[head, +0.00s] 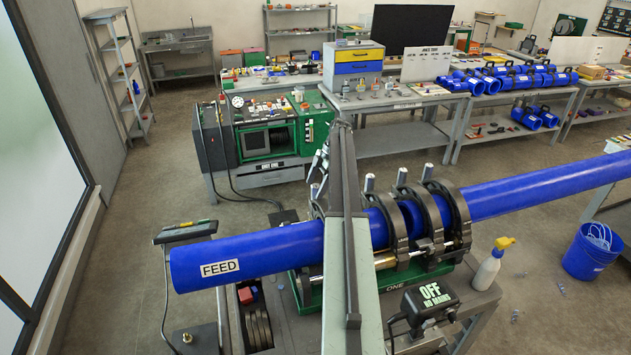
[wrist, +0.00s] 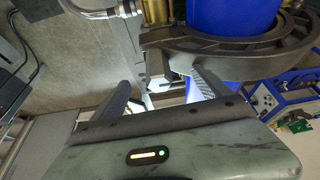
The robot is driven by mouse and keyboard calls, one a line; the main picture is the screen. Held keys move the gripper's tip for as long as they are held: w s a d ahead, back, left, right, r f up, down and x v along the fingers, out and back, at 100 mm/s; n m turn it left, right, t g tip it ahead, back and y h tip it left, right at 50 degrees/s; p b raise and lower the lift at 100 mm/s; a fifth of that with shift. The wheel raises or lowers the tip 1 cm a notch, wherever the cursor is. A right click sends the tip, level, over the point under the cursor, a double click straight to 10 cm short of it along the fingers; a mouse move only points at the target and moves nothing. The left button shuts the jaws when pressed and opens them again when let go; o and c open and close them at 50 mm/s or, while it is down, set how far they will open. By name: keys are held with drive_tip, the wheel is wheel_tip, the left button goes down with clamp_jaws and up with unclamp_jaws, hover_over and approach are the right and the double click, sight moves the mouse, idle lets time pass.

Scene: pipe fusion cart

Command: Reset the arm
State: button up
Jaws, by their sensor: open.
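My arm (head: 345,250) reaches forward from the bottom middle of the head view, crossing in front of the blue pipe (head: 265,249) marked FEED. In the wrist view my gripper (wrist: 160,86) is open, its two dark fingers spread apart with nothing seen held between them. A dark curved clamp ring (wrist: 240,58) around the blue pipe (wrist: 230,18) lies just beyond the right finger; I cannot tell whether they touch. In the head view my arm hides part of the pipe and clamps, and the gripper's fingers are not clear there.
Dark clamps (head: 425,222) hold the pipe on the green machine. A spray bottle (head: 492,265) and a black box marked OFF (head: 430,300) are at the right. A blue bucket (head: 592,252) stands on the floor. A green-fronted unit (head: 265,140) is behind; open floor lies left.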

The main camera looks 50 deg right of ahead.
drive_tip(key=v, duration=0.1)
drive_tip(key=p+v, duration=0.1)
drive_tip(key=v, duration=0.1)
drive_tip(key=shift+s+p, duration=0.25)
drive_tip(key=shift+p, duration=0.05)
drive_tip(key=shift+w+f, duration=0.15)
drive_tip(key=shift+f, duration=0.1)
